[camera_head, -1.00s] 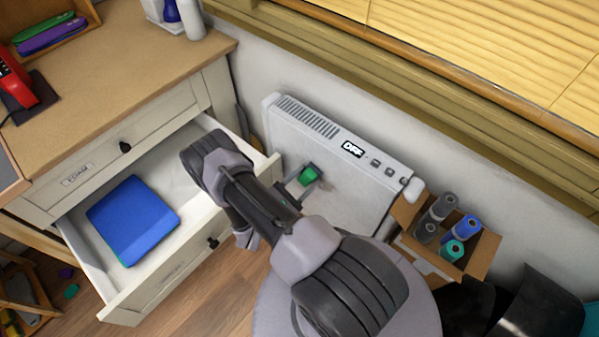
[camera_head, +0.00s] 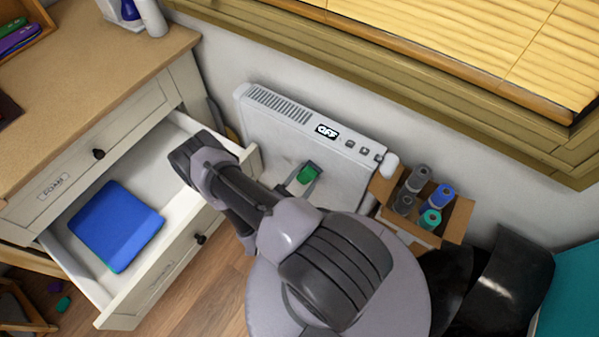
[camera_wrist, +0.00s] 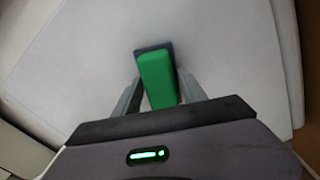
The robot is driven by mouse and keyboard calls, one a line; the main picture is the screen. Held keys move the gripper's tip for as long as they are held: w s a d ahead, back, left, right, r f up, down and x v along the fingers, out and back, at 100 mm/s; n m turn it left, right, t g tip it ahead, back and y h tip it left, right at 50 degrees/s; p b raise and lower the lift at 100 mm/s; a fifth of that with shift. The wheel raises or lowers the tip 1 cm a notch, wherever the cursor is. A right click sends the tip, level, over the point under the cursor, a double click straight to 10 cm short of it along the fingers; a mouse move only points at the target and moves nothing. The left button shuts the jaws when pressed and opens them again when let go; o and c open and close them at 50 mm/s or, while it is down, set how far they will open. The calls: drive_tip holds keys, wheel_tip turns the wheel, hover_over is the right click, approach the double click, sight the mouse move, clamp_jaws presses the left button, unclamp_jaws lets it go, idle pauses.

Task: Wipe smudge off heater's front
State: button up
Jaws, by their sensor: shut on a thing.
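The heater (camera_head: 262,135) is a white upright panel against the wall. Its top has a grille, several buttons and a display reading OFF. My gripper (camera_head: 306,178) is in front of the heater and is shut on a green block with a dark end (camera_head: 307,174). In the wrist view, the green block (camera_wrist: 158,82) sits between the two fingers, its dark end toward the pale heater front (camera_wrist: 90,55). I cannot tell whether it touches the heater. No smudge is visible on the parts I see; my arm hides the lower front.
An open drawer (camera_head: 190,250) holding a blue pad (camera_head: 116,225) stands left of the heater, close to my arm. A cardboard box (camera_head: 458,218) with several rolls stands to the right. A wooden window frame (camera_head: 400,85) runs above.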

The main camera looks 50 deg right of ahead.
drive_tip(key=shift+s+d, duration=0.15)
drive_tip(key=shift+s, duration=1.5)
